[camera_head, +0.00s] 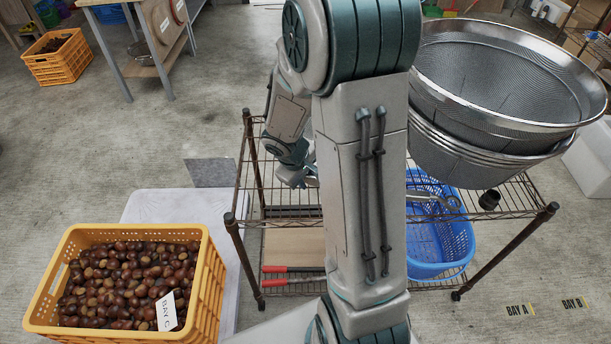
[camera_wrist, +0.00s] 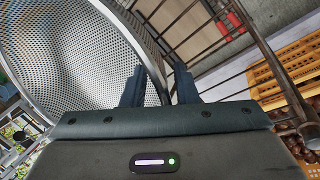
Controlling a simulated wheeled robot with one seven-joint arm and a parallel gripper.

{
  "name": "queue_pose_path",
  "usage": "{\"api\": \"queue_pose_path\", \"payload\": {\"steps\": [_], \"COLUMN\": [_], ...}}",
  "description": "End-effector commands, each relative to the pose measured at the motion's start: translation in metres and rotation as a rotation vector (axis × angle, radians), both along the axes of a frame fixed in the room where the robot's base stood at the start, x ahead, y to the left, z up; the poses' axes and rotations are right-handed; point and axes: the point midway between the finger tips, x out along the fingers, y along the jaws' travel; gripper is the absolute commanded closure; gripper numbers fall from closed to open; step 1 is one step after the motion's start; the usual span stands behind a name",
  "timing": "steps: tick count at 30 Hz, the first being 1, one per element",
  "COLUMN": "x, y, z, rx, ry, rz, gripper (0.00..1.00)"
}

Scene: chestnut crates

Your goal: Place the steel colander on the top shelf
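The steel colander (camera_head: 500,75) is a large mesh bowl with a shiny rim at the upper right of the head view. More steel rims (camera_head: 480,150) show close under it, like a nested stack. It is over the right part of the wire rack's top shelf (camera_head: 520,195); its contact with the shelf is hidden. In the wrist view the colander (camera_wrist: 75,55) fills the left side. My gripper (camera_wrist: 158,82) has its fingers apart on either side of the rim, with gaps visible.
A blue basket (camera_head: 435,235) and red-handled tools (camera_head: 290,270) are on the rack's lower level. An orange crate of chestnuts (camera_head: 210,275) stands left of the rack. A workbench (camera_head: 145,70) and another orange crate (camera_head: 60,65) are farther back. Floor between is clear.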

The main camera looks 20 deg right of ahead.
Motion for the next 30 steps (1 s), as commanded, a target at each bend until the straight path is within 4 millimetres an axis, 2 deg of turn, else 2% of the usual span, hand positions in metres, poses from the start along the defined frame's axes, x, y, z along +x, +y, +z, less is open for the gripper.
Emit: {"api": "queue_pose_path", "payload": {"steps": [7, 21, 30], "x": [0.000, -0.014, -0.024], "y": [0.000, 0.029, 0.038], "z": [0.006, 0.095, 0.121], "rx": [0.000, 0.001, 0.007], "ry": [0.001, -0.003, -0.009], "rz": [0.000, 0.000, -0.018], "gripper": [0.73, 0.73, 0.73]}}
